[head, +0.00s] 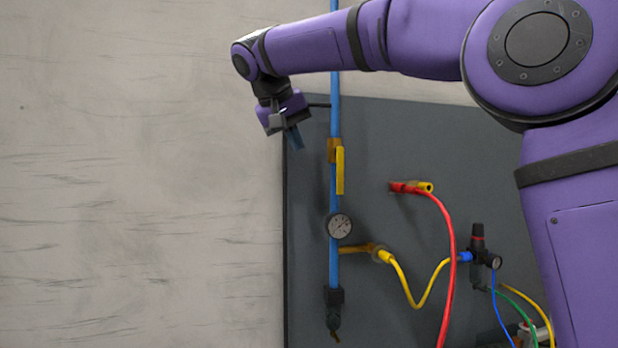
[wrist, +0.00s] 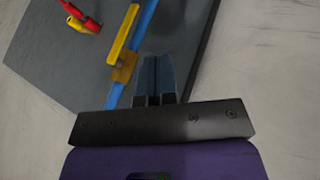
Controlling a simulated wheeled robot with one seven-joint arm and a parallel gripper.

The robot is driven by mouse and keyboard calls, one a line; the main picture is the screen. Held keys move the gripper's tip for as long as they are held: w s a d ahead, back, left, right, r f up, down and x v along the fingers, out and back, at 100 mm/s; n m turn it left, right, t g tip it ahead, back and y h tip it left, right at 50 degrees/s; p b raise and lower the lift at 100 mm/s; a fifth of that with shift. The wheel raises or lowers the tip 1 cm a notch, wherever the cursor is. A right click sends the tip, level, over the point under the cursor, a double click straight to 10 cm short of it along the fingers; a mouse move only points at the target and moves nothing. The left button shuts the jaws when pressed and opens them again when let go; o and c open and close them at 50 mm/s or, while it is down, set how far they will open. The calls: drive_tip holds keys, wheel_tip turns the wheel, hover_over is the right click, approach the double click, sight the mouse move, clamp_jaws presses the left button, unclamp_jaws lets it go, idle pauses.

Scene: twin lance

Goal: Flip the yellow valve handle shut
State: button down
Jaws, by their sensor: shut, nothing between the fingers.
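The yellow valve handle (head: 340,171) hangs down along the blue pipe (head: 334,112), in line with it, below a brass valve body (head: 333,150). In the wrist view the handle (wrist: 123,33) runs up from the brass body (wrist: 124,68), beside the blue pipe (wrist: 143,25). My gripper (head: 294,138) is up and to the left of the valve, apart from it, with its fingers pointing down. In the wrist view its dark blue fingers (wrist: 157,75) are together and empty, to the right of the brass body.
A dark grey panel (head: 420,140) carries the pipe. A pressure gauge (head: 340,226) sits below the handle. A red hose (head: 449,240), a yellow hose (head: 415,297) and a regulator (head: 478,250) are to the right. The pale wall (head: 140,180) on the left is clear.

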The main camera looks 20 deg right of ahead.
sight(339, 170)
drive_tip(key=shift+a, duration=0.1)
drive_tip(key=w+d+f, duration=0.3)
drive_tip(key=d+f, duration=0.5)
drive_tip(key=shift+w+d, duration=0.4)
idle(0.4)
